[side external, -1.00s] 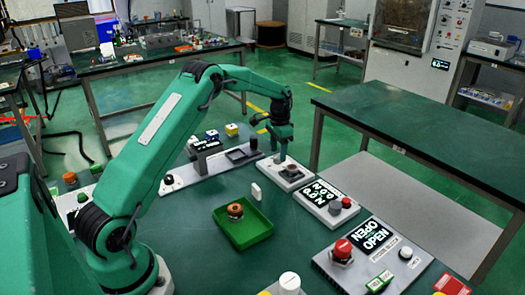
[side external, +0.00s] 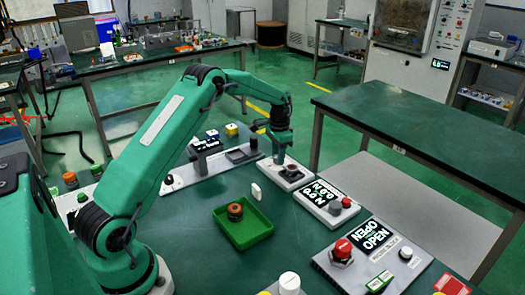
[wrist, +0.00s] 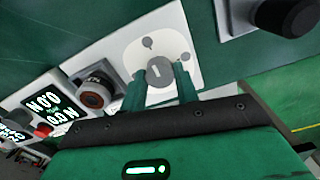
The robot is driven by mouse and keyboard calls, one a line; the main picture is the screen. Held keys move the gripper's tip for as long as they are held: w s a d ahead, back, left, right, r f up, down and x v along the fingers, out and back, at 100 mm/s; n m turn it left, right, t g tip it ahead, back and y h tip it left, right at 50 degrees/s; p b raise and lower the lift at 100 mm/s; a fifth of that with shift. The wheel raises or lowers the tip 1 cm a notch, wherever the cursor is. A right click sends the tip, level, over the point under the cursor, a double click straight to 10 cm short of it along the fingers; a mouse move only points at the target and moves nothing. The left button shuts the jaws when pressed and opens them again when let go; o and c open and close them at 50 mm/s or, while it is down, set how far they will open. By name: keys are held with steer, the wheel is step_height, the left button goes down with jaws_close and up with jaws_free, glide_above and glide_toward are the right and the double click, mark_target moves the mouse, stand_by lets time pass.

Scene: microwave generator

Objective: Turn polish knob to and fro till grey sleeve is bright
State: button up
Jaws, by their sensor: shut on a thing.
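The polish knob (wrist: 159,71) is a round grey knob with a pale mark on its face, on a white plate (wrist: 182,40) in the wrist view. My gripper (wrist: 160,78) is shut on it, with a green finger on either side. In the side external view my gripper (side external: 279,155) points down at the far end of the small white unit (side external: 287,183), and its fingers hide the knob. Beside the knob, a grey ringed round part with a dark red-brown centre (wrist: 97,92) sits on the same unit. I cannot tell whether this is the grey sleeve or how bright it is.
A display unit (side external: 326,203) with a red button stands close by. A green tray (side external: 243,235) holds a brown ringed part (side external: 235,212). A panel with a red knob (side external: 343,250) lies nearer the front. A dark block (side external: 242,154) stands left of my gripper.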

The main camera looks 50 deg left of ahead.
steer(key=shift+n, duration=0.4)
steer(key=n, duration=1.2)
steer(key=shift+a+r, duration=0.1)
stand_by(0.5)
steer(key=o, duration=1)
steer(key=shift+r, duration=3.85)
